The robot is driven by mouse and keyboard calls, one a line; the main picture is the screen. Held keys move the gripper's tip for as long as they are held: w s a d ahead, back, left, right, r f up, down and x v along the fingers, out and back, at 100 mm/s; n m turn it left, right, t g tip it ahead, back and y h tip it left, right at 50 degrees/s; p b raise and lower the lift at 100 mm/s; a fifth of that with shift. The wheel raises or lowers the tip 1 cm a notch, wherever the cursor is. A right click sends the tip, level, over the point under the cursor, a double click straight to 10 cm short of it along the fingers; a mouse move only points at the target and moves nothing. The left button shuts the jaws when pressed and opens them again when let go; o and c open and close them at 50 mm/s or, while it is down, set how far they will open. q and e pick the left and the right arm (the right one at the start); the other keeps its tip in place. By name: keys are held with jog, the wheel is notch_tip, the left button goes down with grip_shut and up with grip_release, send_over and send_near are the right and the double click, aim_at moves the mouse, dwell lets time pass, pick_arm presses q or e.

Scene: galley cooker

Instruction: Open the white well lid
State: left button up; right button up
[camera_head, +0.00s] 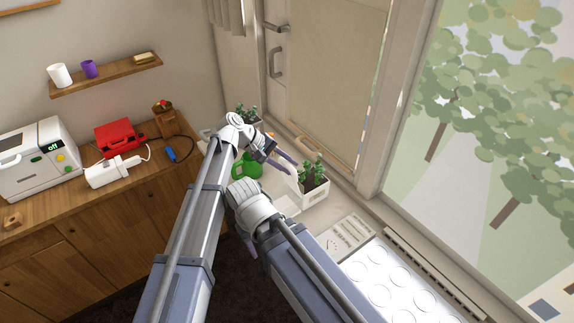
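A white panel (385,285) with several round outlines lies at the lower right by the window; I cannot tell whether it is the well lid. A flatter pale panel (348,236) with dark print lies just beyond it. My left gripper (283,163) reaches over the sill-side counter, between the green watering can and a planter, apart from both panels. Its fingers are seen edge-on, so their gap is unclear. My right arm comes in from the lower right to a white wrist; only a piece of its gripper (247,242) shows below, the rest hidden.
A white planter (312,187) and a green can (246,166) stand near my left gripper. On the wooden counter at left are a white appliance (38,158) reading "off", a red box (119,138) and a white device (113,170). A window bounds the right.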

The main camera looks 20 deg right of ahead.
pick_arm(q)
jog(key=o, duration=0.3)
jog(key=shift+o, duration=0.2)
jog(key=shift+a, duration=0.1)
jog(key=p+v, duration=0.5)
jog(key=v, duration=0.2)
jog(key=shift+a+r, duration=0.25)
jog(key=shift+a, duration=0.1)
jog(key=s+a+f+m+t+y, duration=0.1)
jog(key=s+a+f+y, duration=0.15)
jog(key=s+a, duration=0.55)
jog(key=s+a+f+t+y, duration=0.1)
jog(key=s+a+f+y, duration=0.2)
jog(key=a, duration=0.9)
jog(key=s+a+f+m+t+y, duration=0.1)
jog(key=s+a+y, duration=0.2)
jog(key=s+a, duration=0.5)
jog(key=s+d+f+m+g+y+b, duration=0.1)
jog(key=s+d+f+m+b, duration=0.3)
jog(key=d+f+b, duration=0.4)
notch_tip(320, 180, down, 3)
jog(key=b, duration=0.2)
jog(key=shift+d+b, duration=0.2)
jog(key=shift+b, duration=0.2)
